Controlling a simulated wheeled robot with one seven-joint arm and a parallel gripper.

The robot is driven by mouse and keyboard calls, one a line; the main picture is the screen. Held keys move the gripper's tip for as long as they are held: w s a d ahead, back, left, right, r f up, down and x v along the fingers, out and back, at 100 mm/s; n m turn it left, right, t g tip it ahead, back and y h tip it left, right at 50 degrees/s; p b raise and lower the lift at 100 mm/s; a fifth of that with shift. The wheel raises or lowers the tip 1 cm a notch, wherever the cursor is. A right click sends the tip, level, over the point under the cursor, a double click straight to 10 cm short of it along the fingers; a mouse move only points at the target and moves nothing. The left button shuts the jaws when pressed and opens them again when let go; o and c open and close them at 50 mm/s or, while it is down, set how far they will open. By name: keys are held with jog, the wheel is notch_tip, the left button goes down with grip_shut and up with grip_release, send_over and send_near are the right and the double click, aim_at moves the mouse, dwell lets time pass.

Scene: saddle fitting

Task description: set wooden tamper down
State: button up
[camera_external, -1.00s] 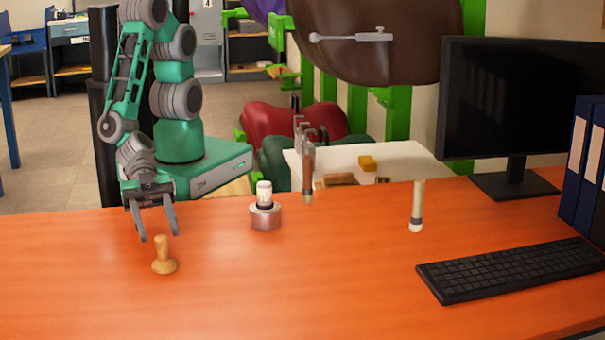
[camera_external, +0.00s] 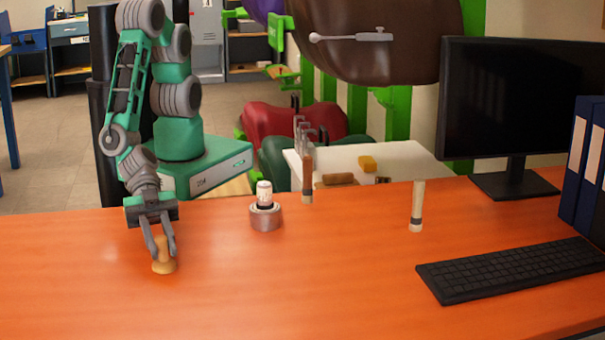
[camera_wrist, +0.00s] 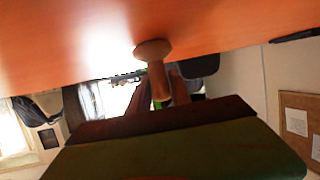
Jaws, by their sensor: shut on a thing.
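The wooden tamper (camera_external: 163,264) stands upright on the orange table, near its left side. It has a light wood body with a wide round foot. My gripper (camera_external: 163,250) reaches down from above and is shut on the tamper's handle. In the wrist view the tamper (camera_wrist: 153,50) shows its foot against the orange surface, with its handle running toward my gripper (camera_wrist: 160,98). The foot appears to touch the table. The upper handle is partly hidden by the fingers.
A metal cup with a white-topped item (camera_external: 265,214) stands right of the tamper. A brown-handled tool (camera_external: 307,185) and a pale stick (camera_external: 416,207) stand farther right. A keyboard (camera_external: 515,267) and monitor (camera_external: 520,110) fill the right side. The front-left orange table (camera_external: 90,290) is clear.

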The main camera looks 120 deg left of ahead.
grip_shut()
